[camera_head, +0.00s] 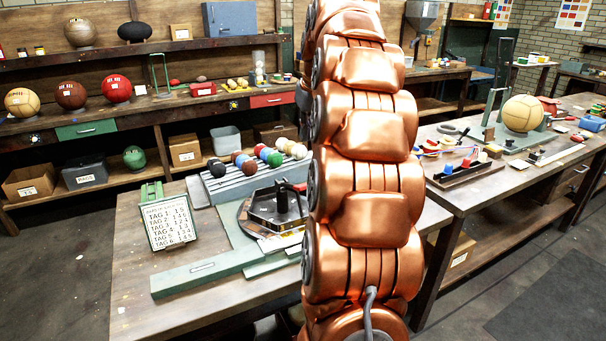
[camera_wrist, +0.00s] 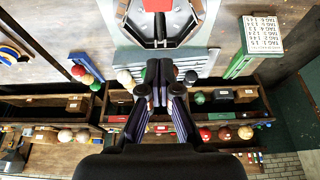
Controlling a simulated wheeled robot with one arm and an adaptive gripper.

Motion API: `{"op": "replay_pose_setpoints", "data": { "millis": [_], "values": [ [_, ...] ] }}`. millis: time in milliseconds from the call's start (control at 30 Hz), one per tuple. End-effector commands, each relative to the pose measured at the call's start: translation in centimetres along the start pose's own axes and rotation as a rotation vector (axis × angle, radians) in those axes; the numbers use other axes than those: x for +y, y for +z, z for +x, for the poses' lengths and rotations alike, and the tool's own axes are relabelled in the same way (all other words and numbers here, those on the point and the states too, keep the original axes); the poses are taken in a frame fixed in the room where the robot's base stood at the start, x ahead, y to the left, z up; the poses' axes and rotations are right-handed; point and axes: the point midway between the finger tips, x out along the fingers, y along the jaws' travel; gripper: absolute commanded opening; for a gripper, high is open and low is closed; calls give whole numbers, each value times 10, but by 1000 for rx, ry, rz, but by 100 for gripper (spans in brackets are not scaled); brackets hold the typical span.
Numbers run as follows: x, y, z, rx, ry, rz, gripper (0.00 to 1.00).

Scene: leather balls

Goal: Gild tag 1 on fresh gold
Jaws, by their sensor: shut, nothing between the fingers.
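My gripper (camera_wrist: 159,68) shows in the wrist view, with its dark fingers closed together and empty, in front of a grey slatted rack. In the head view my copper arm hides it. A dark octagonal tray (camera_head: 274,210) sits on a round base on the near bench; in the wrist view the octagon (camera_wrist: 160,38) lies just beyond the fingertips, with a red part on it. A framed board (camera_head: 170,224) lists TAG 1 to TAG 6 with digits beside each. Pale cards or strips (camera_head: 281,243) lie by the octagon. I cannot make out tag 1 or gold leaf.
Several coloured balls (camera_head: 249,166) lie on the slatted rack (camera_head: 240,183) behind the octagon. A green rail (camera_head: 205,268) runs along the bench front. The right bench carries a tan ball (camera_head: 523,114) on a green stand. The bench's left front is clear.

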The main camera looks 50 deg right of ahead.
Motion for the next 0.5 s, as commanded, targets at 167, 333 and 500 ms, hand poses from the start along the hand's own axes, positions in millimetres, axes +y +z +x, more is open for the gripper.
{"op": "replay_pose_setpoints", "data": {
  "millis": [167, 333, 500],
  "values": [
    [0, 0, 4, 0, 0, 0, 0],
    [-1, 1, 18, -6, -3, 0, 0],
    [0, 1, 36, -5, -2, 0, 0]
  ]
}}
